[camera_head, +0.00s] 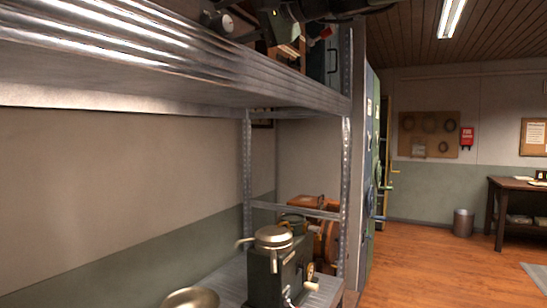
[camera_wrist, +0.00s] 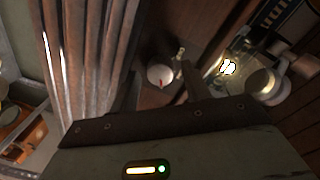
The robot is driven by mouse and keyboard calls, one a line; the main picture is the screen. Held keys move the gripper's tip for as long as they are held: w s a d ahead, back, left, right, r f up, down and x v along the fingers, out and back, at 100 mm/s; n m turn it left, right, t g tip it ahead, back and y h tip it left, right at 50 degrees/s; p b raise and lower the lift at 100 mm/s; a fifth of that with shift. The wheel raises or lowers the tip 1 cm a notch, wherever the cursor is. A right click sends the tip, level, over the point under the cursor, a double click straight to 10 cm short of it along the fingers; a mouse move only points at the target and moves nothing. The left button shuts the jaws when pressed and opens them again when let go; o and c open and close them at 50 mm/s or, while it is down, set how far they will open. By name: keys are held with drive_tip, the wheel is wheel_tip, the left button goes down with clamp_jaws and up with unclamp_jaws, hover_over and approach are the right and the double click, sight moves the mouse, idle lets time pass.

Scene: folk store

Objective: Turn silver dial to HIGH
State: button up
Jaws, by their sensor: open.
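A round silver-white dial (camera_wrist: 160,76) with a red mark shows in the wrist view, on a dark brown surface just beyond my gripper (camera_wrist: 162,92). My gripper is open, with the dial between or just past its dim fingers; contact cannot be told. Any HIGH lettering is not readable. In the head view my gripper (camera_head: 272,22) is at the top edge of the picture, above the upper shelf. A small round gauge-like thing (camera_head: 224,22) shows to its left; I cannot tell whether it is the same dial.
The ridged metal shelf edge (camera_head: 150,45) runs close beside my arm. A second round pale thing (camera_wrist: 267,84) stands right of the dial, near a bright lamp-like spot (camera_wrist: 228,68). A scale-like device (camera_head: 274,237) stands on the lower shelf. The wooden floor (camera_head: 440,265) at right is open.

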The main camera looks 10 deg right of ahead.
drive_tip(key=n, duration=0.5)
drive_tip(key=n+p, duration=0.2)
drive_tip(key=n, duration=0.4)
drive_tip(key=shift+w+t, duration=0.1)
drive_tip(key=shift+t, duration=0.3)
drive_tip(key=b+v, duration=0.9)
drive_tip(key=v, duration=0.8)
drive_tip(key=w+a+f+m+g+h+p, duration=0.1)
drive_tip(key=a+f+g+h+p, duration=0.15)
drive_tip(key=f, duration=0.65)
drive_tip(key=w+a+f+m+g+h+p, duration=0.15)
drive_tip(key=a+f, duration=0.25)
drive_tip(key=f, duration=0.4)
drive_tip(key=s+a+f+g+h, duration=0.1)
drive_tip(key=s+f+g, duration=0.1)
drive_tip(key=f, duration=0.7)
drive_tip(key=s+a+f+g+h+p, duration=0.1)
drive_tip(key=s+f, duration=0.3)
drive_tip(key=f, duration=0.6)
drive_tip(key=shift+s+g+h, duration=0.4)
drive_tip(key=shift+h, duration=0.1)
drive_tip(key=shift+f, duration=0.2)
